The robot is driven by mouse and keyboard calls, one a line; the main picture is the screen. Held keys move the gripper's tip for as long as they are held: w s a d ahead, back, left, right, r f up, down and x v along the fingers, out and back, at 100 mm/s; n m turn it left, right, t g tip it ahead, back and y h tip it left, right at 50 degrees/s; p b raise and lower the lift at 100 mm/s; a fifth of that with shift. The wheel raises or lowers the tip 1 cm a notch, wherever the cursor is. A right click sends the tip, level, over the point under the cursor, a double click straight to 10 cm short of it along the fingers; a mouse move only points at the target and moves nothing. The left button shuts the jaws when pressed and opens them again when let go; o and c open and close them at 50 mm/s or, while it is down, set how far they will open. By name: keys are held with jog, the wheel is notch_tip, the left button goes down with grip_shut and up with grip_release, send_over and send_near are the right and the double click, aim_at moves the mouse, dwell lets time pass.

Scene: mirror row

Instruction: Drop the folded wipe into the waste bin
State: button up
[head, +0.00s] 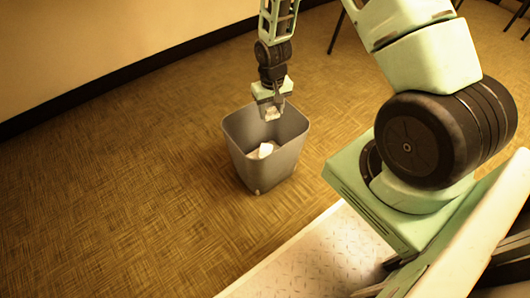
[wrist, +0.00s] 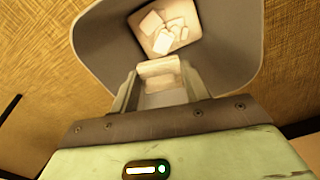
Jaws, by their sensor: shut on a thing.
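The waste bin (head: 257,168) is a grey open-topped bin standing on the floor in the head view. Its inside wall also shows in the wrist view (wrist: 228,40), with several pale scraps at the bottom. My gripper (head: 270,117) points down over the bin's opening, near its upper rim. In the wrist view my gripper (wrist: 160,80) is shut on the folded wipe (wrist: 160,72), a pale folded piece held between the fingers. The wipe shows only as a small pale patch in the head view.
The brown patterned floor (head: 130,190) around the bin is clear. A wall with a dark baseboard (head: 120,72) runs along the upper left. Thin dark furniture legs (head: 336,32) stand at the top right.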

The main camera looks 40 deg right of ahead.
aim_at(271, 114)
jog(key=shift+f+b, duration=1.15)
jog(key=shift+f, duration=0.45)
jog(key=shift+r, duration=0.1)
jog(key=o, duration=1.1)
notch_tip(271, 114, up, 17)
jog(key=p, duration=0.7)
jog(key=shift+r+p, duration=0.2)
jog(key=shift+p, duration=0.15)
